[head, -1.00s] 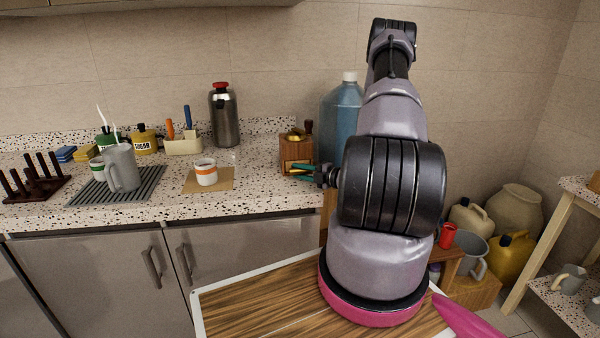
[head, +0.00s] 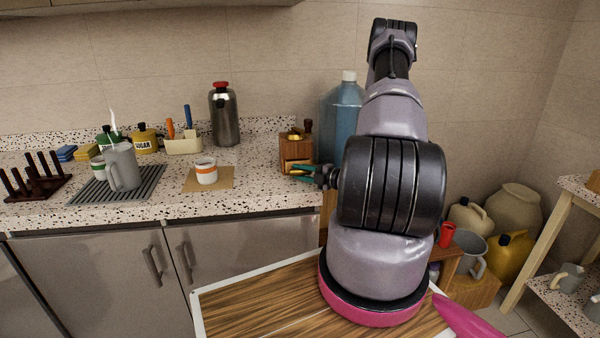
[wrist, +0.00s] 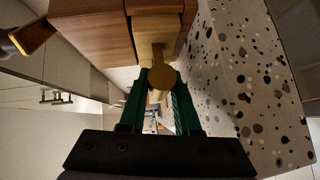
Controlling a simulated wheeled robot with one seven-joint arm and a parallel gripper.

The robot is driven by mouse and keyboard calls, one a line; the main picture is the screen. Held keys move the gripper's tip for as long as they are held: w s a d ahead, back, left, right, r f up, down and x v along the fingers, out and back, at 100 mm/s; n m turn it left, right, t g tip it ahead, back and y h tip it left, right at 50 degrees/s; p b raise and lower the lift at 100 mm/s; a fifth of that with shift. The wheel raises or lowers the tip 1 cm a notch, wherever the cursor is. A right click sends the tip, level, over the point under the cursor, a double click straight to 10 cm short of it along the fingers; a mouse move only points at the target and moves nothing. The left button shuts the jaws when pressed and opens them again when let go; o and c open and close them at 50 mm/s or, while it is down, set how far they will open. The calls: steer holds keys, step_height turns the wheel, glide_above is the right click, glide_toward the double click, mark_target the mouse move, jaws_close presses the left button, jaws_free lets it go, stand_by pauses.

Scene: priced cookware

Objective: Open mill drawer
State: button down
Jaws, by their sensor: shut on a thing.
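The mill (head: 293,148) is a brown wooden box with a brass top and a dark crank handle, standing at the right end of the speckled counter. Its drawer (head: 297,165) has a lighter wood front, facing my gripper (head: 304,171). In the wrist view the drawer (wrist: 153,28) shows at the top, with a round brass knob (wrist: 161,77) on a short stem. The green fingers of my gripper (wrist: 159,88) are shut on the knob, one on each side. I cannot tell how far the drawer stands out from the box.
A large blue bottle (head: 342,118) stands close behind the mill. An orange-banded cup (head: 206,172) on a tan mat (head: 222,185) is to its left. A steel flask (head: 224,115) stands farther back. The counter (head: 258,190) is clear in front of the mill.

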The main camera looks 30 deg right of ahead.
mark_target(303, 189)
steer(key=s, duration=0.2)
steer(key=s+a, duration=0.1)
steer(key=s, duration=0.2)
steer(key=shift+a, duration=0.2)
steer(key=c, duration=0.9)
jaws_free()
steer(key=v, duration=1.1)
